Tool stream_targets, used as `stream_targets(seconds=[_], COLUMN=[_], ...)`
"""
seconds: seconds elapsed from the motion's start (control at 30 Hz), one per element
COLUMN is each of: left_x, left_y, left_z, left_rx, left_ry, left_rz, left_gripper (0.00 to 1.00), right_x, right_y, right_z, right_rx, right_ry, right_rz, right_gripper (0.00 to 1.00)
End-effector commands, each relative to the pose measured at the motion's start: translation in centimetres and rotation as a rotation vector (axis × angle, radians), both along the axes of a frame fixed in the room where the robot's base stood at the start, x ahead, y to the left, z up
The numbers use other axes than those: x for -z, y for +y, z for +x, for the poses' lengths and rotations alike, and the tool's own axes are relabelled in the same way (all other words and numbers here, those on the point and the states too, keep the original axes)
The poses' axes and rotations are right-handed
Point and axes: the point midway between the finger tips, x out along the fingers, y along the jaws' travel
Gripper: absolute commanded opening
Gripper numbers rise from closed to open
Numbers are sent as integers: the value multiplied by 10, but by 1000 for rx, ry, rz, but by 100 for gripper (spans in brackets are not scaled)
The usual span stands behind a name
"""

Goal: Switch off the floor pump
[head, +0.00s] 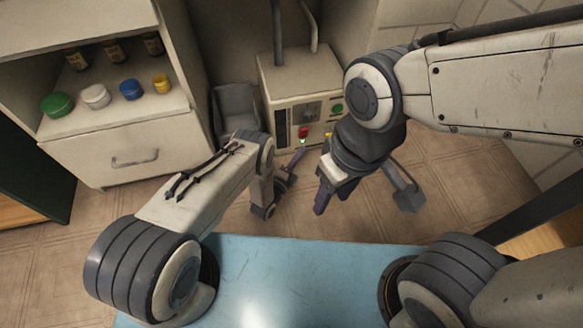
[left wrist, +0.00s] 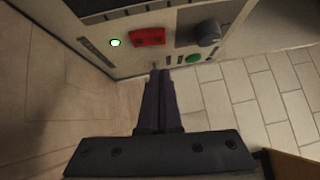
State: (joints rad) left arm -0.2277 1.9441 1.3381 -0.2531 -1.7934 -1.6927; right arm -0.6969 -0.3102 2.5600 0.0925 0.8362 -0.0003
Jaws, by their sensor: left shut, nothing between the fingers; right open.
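The floor pump (head: 290,75) is a cream box on the floor at the back, with hoses rising from its top. Its front panel carries a red switch (head: 303,132) with a green lamp (head: 302,142) lit beside it. In the left wrist view the red switch (left wrist: 148,37) and the glowing lamp (left wrist: 115,43) show clearly. My left gripper (head: 301,153) is shut and empty, close in front of the panel; its fingertips (left wrist: 160,72) appear just below the switch in the wrist view. I cannot tell whether they touch the panel. My right gripper (head: 320,207) is open, nearer to me, and partly hidden.
The panel also has a dark knob (left wrist: 208,32) and a green button (left wrist: 194,58). A cabinet (head: 125,148) with a drawer handle and shelved jars stands left of the pump. A grey bin-like object (head: 236,105) sits between them. Tiled floor (head: 235,215) lies in front.

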Motion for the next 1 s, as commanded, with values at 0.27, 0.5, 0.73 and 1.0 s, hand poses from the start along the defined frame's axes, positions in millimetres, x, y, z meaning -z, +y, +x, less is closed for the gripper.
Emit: stream_targets(seconds=[0.27, 0.5, 0.73, 1.0], left_x=[-2, -6, -6, -9], left_y=[1, 5, 5, 6], left_z=[43, 53, 53, 58], left_rx=[-2, -1, -1, 1], left_ry=[-1, 1, 1, 61], left_rz=[0, 0, 0, -20], left_gripper=[0, 0, 0, 0], right_x=[30, 34, 33, 23], right_y=[0, 0, 0, 0], right_z=[0, 0, 0, 0], right_rx=[0, 0, 0, 0], right_ry=[0, 0, 0, -1], right_rz=[0, 0, 0, 1], right_gripper=[50, 50, 50, 50])
